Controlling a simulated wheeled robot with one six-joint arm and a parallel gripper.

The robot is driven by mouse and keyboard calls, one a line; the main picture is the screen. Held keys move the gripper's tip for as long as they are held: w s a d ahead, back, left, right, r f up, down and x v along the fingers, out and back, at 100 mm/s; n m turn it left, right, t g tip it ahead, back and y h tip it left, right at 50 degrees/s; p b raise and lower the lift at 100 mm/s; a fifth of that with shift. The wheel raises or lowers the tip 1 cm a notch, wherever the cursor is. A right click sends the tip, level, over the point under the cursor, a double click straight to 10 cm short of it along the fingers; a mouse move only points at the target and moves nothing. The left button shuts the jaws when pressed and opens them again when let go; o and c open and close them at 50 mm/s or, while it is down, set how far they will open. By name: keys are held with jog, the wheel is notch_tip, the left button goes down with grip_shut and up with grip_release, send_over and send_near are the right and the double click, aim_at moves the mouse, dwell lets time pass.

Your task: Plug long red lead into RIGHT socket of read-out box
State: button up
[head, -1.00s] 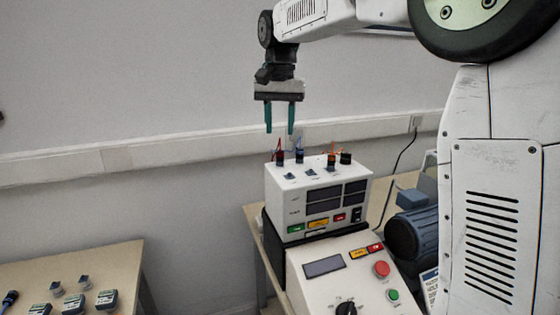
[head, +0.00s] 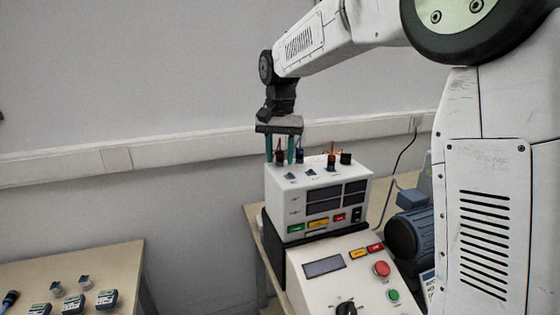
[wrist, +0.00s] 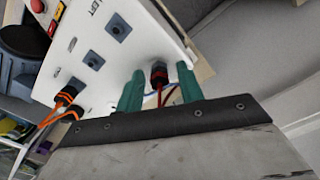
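The read-out box (head: 282,205) is a white box with dark displays, and plugs stand on its top. A dark plug with red wires (head: 280,158), apparently the red lead, stands at the left of its back row. My gripper (head: 279,154) is lowered over it, open, with one green finger on each side. The wrist view shows this plug (wrist: 159,74) between the fingers with a gap to each. Square blue-grey sockets (wrist: 118,27) on the top are empty, and a "LEFT" label shows near one. The far end of the red lead is hidden.
Close by stand a dark plug with a blue wire (head: 300,157), an orange-wired plug (head: 331,160) and a black plug (head: 346,158). A control panel (head: 330,280) with buttons is in front. A wall duct (head: 200,148) runs behind. A side table (head: 110,262) holds small parts.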

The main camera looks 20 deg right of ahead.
aim_at(280, 152)
grip_shut()
jog(key=shift+r, duration=0.4)
dwell(0.4)
jog(key=shift+r, duration=1.6)
